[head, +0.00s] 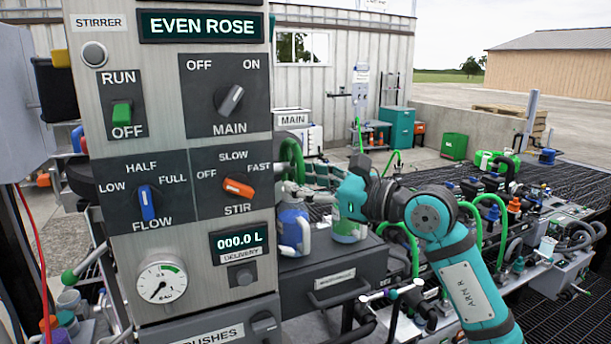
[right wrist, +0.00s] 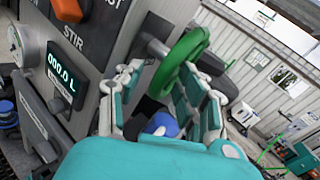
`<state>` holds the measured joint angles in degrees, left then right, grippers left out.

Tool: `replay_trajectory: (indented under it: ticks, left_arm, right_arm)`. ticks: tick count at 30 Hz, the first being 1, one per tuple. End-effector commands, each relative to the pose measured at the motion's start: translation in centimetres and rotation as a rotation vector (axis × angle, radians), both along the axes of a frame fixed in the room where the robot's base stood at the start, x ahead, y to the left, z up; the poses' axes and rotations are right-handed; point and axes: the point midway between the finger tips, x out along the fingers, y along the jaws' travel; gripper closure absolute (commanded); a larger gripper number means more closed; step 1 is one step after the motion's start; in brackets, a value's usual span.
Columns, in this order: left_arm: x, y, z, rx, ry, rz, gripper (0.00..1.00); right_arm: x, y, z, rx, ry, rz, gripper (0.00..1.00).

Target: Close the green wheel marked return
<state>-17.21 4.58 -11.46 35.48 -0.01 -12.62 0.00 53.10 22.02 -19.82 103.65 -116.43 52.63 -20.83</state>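A green wheel (head: 292,152) sits at the right side of the grey control panel, seen nearly edge-on in the head view. No "return" mark is readable on it. In the right wrist view the green wheel (right wrist: 181,62) is a thick ring on a grey stem from the panel's side. My right gripper (head: 303,188) is beside the panel, close to the wheel. In the right wrist view the right gripper (right wrist: 158,88) has its fingers spread, with the wheel's lower part at the gap between them. I cannot tell whether they touch. My left gripper is not in view.
The control panel (head: 180,235) with switches and a gauge (head: 161,284) stands close on the left. Hoses and fittings crowd the right.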

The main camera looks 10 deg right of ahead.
Motion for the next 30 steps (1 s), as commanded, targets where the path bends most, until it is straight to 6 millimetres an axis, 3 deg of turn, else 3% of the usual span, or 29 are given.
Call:
replay_trajectory:
  ticks: [7, 16, 30]
  left_arm:
    - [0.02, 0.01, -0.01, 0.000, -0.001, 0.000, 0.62]
    - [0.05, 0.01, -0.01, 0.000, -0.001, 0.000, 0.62]
    - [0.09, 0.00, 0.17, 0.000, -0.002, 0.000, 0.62]
  right_arm:
    - [0.04, 0.03, -0.02, 0.000, 0.000, 0.000, 0.63]
    - [-0.01, 0.06, -0.02, -0.001, -0.001, 0.001, 1.00]
    - [-0.06, 0.11, 0.01, -0.006, 0.005, 0.002, 1.00]
